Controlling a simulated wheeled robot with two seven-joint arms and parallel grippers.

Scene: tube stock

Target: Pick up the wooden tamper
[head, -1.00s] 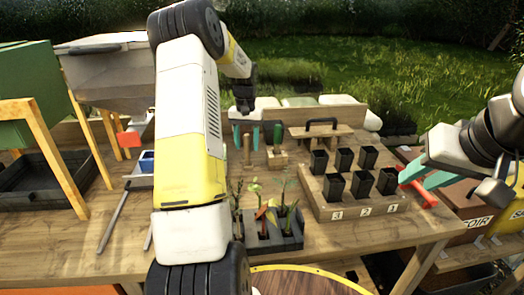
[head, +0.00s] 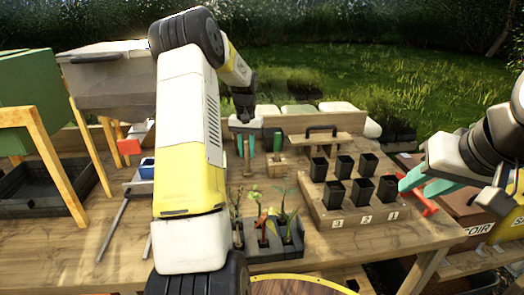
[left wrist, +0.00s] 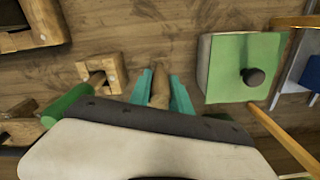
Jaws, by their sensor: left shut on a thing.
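The wooden tamper (head: 246,158) stands upright toward the back of the wooden bench. My left gripper (head: 245,146) reaches down over it with its teal fingers shut around its upper part. In the left wrist view the tamper (left wrist: 159,88) shows as a tan wooden piece between the two teal fingers (left wrist: 161,90). The tamper's lower end is partly hidden in that view. My right gripper (head: 426,183) is at the right of the bench, its teal fingers apart, beside a red tool (head: 424,201).
A green-handled tool (head: 277,143) stands in a wooden block (head: 276,165) just right of the tamper. A wooden rack (head: 322,205) with several black pots is at the right. A dark seedling tray (head: 270,249) sits in front. A green-topped block (left wrist: 240,66) is nearby.

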